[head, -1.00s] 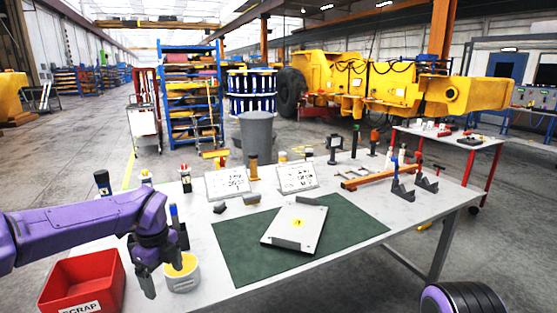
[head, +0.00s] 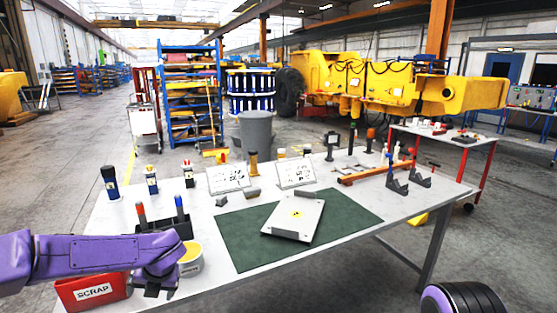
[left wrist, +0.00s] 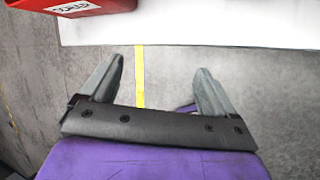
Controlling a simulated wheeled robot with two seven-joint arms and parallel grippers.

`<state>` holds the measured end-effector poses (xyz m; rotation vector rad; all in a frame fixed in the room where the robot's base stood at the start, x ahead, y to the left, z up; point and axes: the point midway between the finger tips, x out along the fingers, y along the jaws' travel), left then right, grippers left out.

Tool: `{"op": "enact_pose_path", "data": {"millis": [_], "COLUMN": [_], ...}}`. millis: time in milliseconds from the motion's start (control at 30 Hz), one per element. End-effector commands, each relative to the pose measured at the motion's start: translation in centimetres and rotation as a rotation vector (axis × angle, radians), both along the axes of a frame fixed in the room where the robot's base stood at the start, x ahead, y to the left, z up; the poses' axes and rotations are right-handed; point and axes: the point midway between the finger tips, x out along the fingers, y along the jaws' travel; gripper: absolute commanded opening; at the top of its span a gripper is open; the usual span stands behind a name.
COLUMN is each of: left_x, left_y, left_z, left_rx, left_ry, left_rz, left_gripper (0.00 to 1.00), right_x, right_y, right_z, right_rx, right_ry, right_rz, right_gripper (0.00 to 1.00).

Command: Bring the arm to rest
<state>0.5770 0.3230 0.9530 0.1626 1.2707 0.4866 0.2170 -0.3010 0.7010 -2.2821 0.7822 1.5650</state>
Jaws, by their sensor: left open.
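My left arm reaches in from the left in the head view, low over the front left edge of the table. My left gripper (head: 150,290) is near the bottom of that view, in front of the white and yellow tub, and its fingers are mostly hidden. In the left wrist view the left gripper (left wrist: 160,68) has its two grey fingers wide apart with nothing between them. They point toward the table edge, with floor showing between and around them. My right gripper is in neither view.
The red SCRAP bin (head: 92,292) is beside the gripper, partly behind my arm. The tub (head: 190,261) and a dark caddy (head: 172,245) with markers stand close by. A green mat (head: 235,245) bears a pale plate (head: 295,219). The white table (left wrist: 215,22) ends just beyond my fingertips.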

Motion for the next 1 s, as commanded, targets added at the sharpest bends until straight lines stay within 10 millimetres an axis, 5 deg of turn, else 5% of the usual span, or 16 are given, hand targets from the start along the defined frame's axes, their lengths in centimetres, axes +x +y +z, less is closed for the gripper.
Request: {"op": "enact_pose_path", "data": {"millis": [167, 267, 500, 600, 733, 1000], "left_x": [-3.2, -7.2, -22.2, -28.6, -34.1, -35.0], "left_y": [-0.5, -1.7, -4.1, -3.8, -2.5, -2.1], "left_z": [-7.6, -13.0, -22.9, -24.7, -25.7, -26.0], "left_rx": [0.396, 0.607, 0.787, 0.738, 0.659, 0.644], "left_ry": [0.227, 0.415, 0.756, 0.833, 0.932, 0.958], "left_rz": [-0.655, -1.121, -2.075, -2.316, -2.454, -2.472], "left_gripper": [0.89, 0.89, 0.89, 0.89, 0.89, 0.89], "right_x": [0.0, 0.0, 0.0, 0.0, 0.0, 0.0], "right_y": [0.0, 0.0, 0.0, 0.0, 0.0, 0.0], "right_z": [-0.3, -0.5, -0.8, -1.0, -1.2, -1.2], "right_rx": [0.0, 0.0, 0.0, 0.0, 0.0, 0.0], "right_ry": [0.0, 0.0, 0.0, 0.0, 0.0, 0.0], "right_rz": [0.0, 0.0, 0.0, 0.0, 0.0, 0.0], "right_gripper": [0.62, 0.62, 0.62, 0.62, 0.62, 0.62]}}
